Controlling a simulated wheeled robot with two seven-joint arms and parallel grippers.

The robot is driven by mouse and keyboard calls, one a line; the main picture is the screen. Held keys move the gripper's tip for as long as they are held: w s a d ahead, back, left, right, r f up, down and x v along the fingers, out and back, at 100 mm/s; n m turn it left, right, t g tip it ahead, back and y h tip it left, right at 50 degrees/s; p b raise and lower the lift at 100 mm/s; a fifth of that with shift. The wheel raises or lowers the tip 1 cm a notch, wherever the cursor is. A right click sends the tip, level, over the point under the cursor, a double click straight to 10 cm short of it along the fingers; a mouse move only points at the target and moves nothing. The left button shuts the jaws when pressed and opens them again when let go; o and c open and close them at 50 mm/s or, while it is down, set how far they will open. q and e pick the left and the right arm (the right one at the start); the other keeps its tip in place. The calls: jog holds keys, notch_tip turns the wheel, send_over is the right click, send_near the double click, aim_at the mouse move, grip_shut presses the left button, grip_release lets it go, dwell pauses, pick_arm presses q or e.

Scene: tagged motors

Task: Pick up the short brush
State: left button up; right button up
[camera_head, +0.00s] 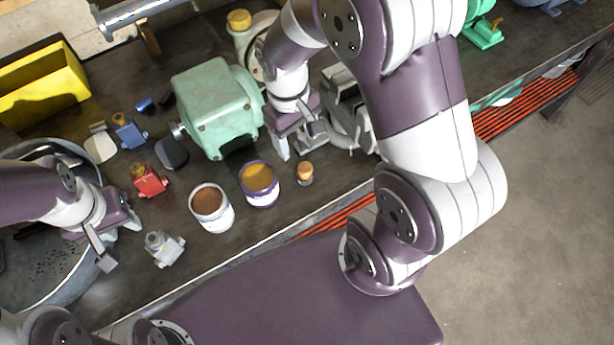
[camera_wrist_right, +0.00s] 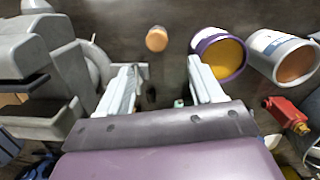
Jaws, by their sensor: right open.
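A small upright piece with a round tan-orange top (camera_head: 305,173) stands on the dark bench near its front edge. It also shows in the right wrist view (camera_wrist_right: 157,39), beyond the fingertips. It may be the short brush, but I cannot make out bristles. My right gripper (camera_head: 301,146) is just behind it, pointing down at the bench. Its fingers stand apart in the right wrist view (camera_wrist_right: 163,72), with nothing held between them. My left gripper (camera_head: 119,240) is over the round grey basin (camera_head: 62,288) at the left, its fingers apart and empty.
A purple-rimmed can (camera_head: 259,184) and a white can (camera_head: 212,208) stand left of the tan-topped piece. A green motor (camera_head: 216,108) is behind them; a grey machine (camera_head: 348,112) is close on the right. Small red (camera_head: 149,181) and grey (camera_head: 164,248) motors lie left.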

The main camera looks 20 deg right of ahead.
aim_at(308, 167)
jog(key=f, duration=0.4)
jog(key=s+d+f, duration=0.1)
jog(key=f, duration=0.3)
jog(key=s+f, duration=0.1)
jog(key=f, duration=0.2)
jog(key=shift+d+f+p, duration=0.35)
jog(key=shift+f, duration=0.25)
